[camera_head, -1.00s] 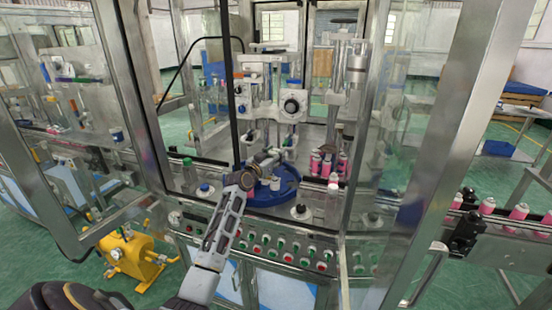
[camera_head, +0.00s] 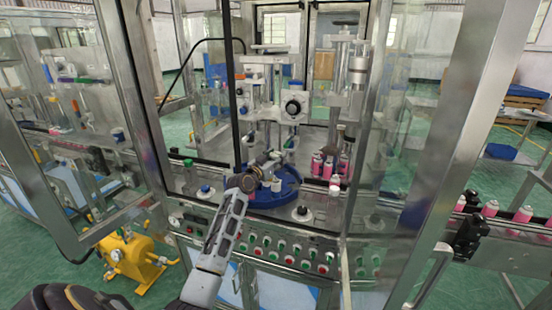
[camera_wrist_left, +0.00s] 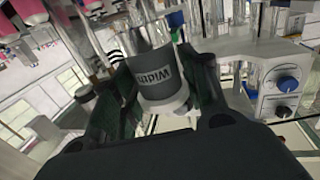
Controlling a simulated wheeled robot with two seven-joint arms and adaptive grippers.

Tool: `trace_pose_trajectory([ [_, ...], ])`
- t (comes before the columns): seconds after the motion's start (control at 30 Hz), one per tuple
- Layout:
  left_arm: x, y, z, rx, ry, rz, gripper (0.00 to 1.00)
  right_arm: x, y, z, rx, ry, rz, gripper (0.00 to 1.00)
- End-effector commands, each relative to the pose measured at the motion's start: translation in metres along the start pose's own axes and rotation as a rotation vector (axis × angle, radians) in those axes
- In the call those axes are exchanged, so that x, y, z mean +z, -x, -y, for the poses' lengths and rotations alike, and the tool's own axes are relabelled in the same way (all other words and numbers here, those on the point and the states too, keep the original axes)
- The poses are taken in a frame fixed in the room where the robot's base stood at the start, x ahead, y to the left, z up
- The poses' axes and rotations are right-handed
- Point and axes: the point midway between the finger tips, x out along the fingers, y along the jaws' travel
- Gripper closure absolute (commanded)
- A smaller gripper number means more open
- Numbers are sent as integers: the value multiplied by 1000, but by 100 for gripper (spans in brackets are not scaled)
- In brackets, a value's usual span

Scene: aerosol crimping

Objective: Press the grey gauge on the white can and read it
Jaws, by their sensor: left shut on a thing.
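My left gripper (camera_head: 262,170) is over the blue round table (camera_head: 288,192) inside the machine. In the left wrist view it is shut on the grey gauge (camera_wrist_left: 156,78), a dark grey cylinder with lettering and a pale lower ring. The dark fingers stand on both sides of the gauge. In the head view the gauge is too small and covered to make out clearly. A small white can (camera_head: 276,184) stands on the blue table just right of the gripper. I cannot tell whether gauge and can touch. No reading is legible. My right gripper is not in view.
A panel of red and green buttons (camera_head: 270,248) runs along the machine's front. Metal door posts (camera_head: 450,130) and clear panels flank the opening. A yellow pump (camera_head: 130,257) stands on the floor at the left.

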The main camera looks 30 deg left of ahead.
Motion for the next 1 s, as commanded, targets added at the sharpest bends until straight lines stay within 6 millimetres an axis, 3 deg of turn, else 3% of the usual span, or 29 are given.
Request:
trace_pose_trajectory([
  [1.0,38,0,0,0,-1,-1,84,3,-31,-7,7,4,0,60],
])
